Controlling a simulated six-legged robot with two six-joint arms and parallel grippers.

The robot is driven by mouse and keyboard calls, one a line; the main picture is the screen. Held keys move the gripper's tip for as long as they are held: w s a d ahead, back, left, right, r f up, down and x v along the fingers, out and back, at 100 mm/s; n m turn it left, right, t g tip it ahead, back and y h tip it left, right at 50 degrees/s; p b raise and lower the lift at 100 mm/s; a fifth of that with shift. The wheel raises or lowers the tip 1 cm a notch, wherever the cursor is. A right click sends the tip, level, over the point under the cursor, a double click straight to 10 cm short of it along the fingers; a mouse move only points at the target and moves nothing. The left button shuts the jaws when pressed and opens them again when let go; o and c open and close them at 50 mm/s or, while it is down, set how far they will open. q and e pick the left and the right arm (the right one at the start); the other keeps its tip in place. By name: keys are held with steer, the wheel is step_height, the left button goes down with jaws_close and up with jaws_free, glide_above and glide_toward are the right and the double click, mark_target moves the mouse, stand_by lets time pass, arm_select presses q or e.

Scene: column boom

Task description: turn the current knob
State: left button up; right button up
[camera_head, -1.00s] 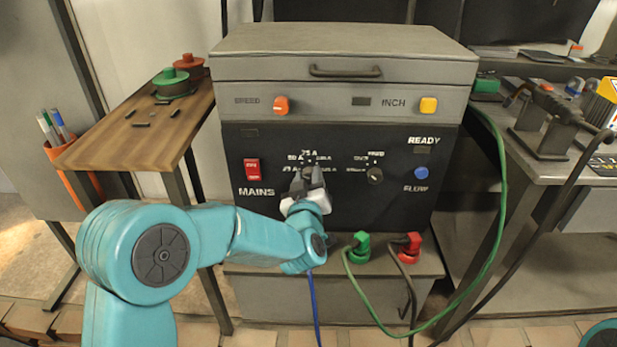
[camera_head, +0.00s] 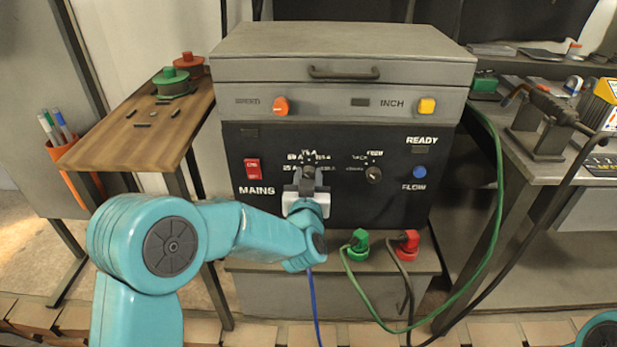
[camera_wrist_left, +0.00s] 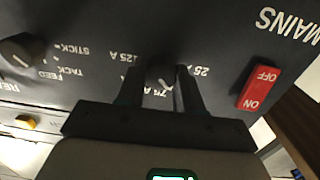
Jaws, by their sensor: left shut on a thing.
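The dark round current knob (camera_head: 309,172) is on the black front panel of the grey machine (camera_head: 345,70), ringed by white amp markings. My left gripper (camera_head: 308,180) is shut on it. In the left wrist view the knob (camera_wrist_left: 160,77) sits between the two dark fingers of the left gripper (camera_wrist_left: 161,86), with "75 A" lettering beside it. The fingers hide part of the knob, and its pointer is hard to read. My right gripper is out of view.
A red mains switch (camera_head: 253,169) is left of the knob; a second dark knob (camera_head: 374,174) and a blue button (camera_head: 419,172) are to its right. Green (camera_head: 360,241) and red (camera_head: 408,242) plugs with cables stand below. A wooden side table (camera_head: 125,150) is at left.

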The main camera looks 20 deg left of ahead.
arm_select(q)
steer(key=o, duration=1)
steer(key=shift+o, duration=0.2)
steer(key=p+v, duration=0.1)
steer(key=v, duration=1.5)
steer(key=shift+s, duration=0.15)
